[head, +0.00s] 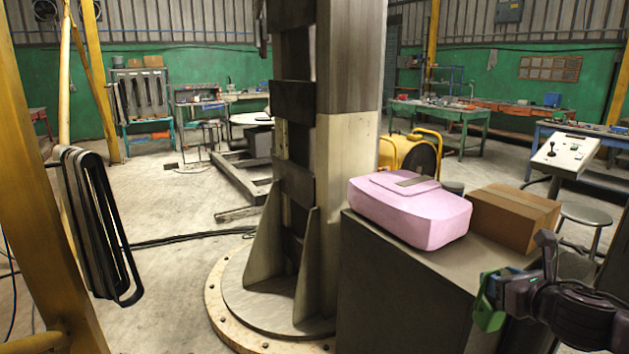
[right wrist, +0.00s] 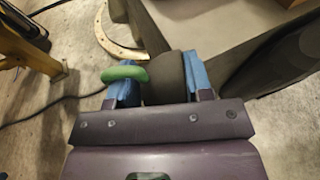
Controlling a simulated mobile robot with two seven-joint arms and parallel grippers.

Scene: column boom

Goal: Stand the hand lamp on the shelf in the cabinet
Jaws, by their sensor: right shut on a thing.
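My right gripper (head: 497,292) is at the lower right of the head view, beside the grey box's right front. In the right wrist view its two blue fingers (right wrist: 160,82) are shut on the dark, rounded body of the hand lamp (right wrist: 164,68). A green loop on the lamp sticks out past the left finger. The lamp's green part (head: 489,312) also shows in the head view; the rest of it is mostly hidden by the gripper. A grey cabinet-like box (head: 400,285) stands at the right; no opening or shelf shows on it. My left gripper is not in view.
A pink bag (head: 415,215) and a cardboard box (head: 513,218) sit on the grey box's top. A thick steel column (head: 347,170) on a round bolted base stands left of it. A yellow frame (head: 40,150) with hanging black loops (head: 97,225) is at the left.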

